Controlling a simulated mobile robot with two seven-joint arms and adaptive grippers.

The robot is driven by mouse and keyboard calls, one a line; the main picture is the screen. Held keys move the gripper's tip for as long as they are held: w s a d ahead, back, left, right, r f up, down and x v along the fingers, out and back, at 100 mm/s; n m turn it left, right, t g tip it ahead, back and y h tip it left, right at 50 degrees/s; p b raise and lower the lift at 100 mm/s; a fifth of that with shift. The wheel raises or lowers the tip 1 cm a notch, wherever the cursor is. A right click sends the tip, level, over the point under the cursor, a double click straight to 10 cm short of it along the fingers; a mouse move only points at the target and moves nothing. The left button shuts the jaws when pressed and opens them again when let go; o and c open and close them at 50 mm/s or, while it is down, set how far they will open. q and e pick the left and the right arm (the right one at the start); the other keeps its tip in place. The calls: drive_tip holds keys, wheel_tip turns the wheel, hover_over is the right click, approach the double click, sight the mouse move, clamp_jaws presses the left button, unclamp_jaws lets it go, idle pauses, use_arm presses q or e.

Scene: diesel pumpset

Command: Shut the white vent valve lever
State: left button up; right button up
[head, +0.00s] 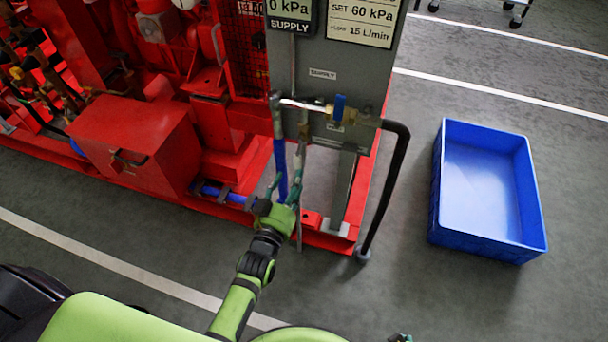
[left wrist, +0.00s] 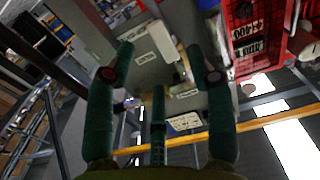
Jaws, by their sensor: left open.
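A pale, narrow upright piece (head: 303,155) hangs below a brass fitting (head: 304,128) on the supply pipe, in front of the grey panel; it may be the white vent valve lever, but it is too small to be sure. My left gripper (head: 284,184) is open just below the pipe, its fingers pointing up, close to this piece and a blue pipe (head: 281,165). I cannot tell whether it touches either. In the left wrist view its open fingers (left wrist: 158,66) frame a pale bar (left wrist: 164,41) and a small brass part.
A blue-handled valve (head: 339,108) sits right of the fitting, leading to a black hose (head: 393,180) that drops to the floor. The red pumpset frame (head: 150,140) fills the left. A blue crate (head: 487,245) stands on clear floor at right.

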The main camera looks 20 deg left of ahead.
sight(299, 165)
use_arm(q)
drive_tip(key=w, duration=0.3)
drive_tip(key=w+b, duration=0.1)
drive_tip(key=w, duration=0.2)
drive_tip(key=shift+w+d, duration=0.2)
drive_tip(key=shift+w, duration=0.2)
clamp_jaws()
